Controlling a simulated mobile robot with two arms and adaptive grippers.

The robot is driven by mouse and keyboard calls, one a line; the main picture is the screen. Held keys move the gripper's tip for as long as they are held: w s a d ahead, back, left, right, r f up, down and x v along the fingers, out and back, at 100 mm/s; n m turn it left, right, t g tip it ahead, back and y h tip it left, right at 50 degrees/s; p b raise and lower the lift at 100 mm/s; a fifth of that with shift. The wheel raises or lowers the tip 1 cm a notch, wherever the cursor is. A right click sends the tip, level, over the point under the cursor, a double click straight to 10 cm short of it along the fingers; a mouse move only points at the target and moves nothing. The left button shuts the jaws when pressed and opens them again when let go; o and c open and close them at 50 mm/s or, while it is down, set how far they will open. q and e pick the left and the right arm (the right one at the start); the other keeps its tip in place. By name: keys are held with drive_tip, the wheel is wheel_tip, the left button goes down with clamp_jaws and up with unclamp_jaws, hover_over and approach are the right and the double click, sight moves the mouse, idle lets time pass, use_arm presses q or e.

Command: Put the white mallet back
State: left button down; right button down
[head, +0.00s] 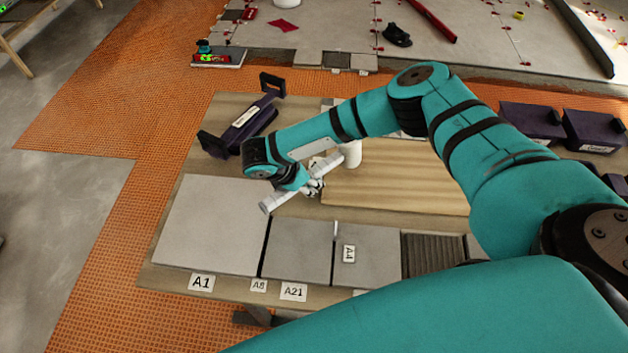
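The white mallet has a pale grey-white handle (284,194) that slants over the workbench, and a white head (351,153) at its upper right end, partly behind my arm. My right gripper (315,186) is at the middle of the handle and appears shut around it, above the seam between the grey tiles and the wooden board. Its fingers are small and partly hidden by the handle. My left gripper is not in view.
The workbench (160,277) carries a large grey tile (212,222), smaller labelled tiles and a wooden board (395,180). A dark purple suction-type tool (240,125) lies at the left back. Dark cases (532,122) stand at the right. Beyond is a tiled floor with red clips.

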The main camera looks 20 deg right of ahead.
drive_tip(key=shift+f, duration=0.25)
drive_tip(key=c, duration=1.4)
unclamp_jaws()
drive_tip(key=shift+o, duration=0.2)
drive_tip(key=shift+r, duration=0.35)
drive_tip(key=b+v, duration=0.1)
drive_tip(key=v, duration=1.1)
drive_tip(key=shift+a+r, duration=0.1)
drive_tip(key=shift+r, duration=0.2)
drive_tip(key=shift+s+f, duration=0.1)
